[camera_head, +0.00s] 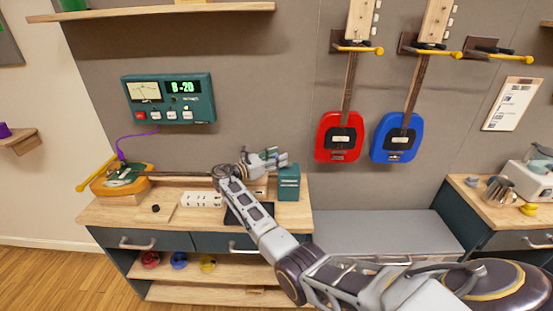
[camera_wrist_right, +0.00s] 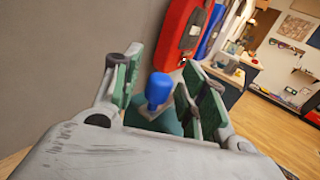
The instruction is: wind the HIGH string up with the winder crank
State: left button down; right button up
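The instrument (camera_head: 128,182) with an orange and green body lies on the left of the workbench, its neck running right. My right gripper (camera_head: 278,158) is above the back right of the bench, past the neck, just over a teal block (camera_head: 289,187). In the right wrist view, the green-padded fingers (camera_wrist_right: 160,85) are apart, with a blue knob (camera_wrist_right: 159,87) on a teal base (camera_wrist_right: 155,120) between them. I see gaps on both sides of the knob. I cannot tell whether it is the winder crank's handle. The HIGH string's tuner is hidden or too small to tell. My left gripper is out of view.
A teal tuner box (camera_head: 168,99) on the wall reads "B -20". A white labelled block (camera_head: 202,198) and a dark tray (camera_head: 248,214) lie on the bench. Red (camera_head: 339,138) and blue (camera_head: 396,138) instruments hang on the wall at right.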

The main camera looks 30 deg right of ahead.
jog(key=a, duration=1.2)
jog(key=shift+s, duration=0.45)
dwell(0.4)
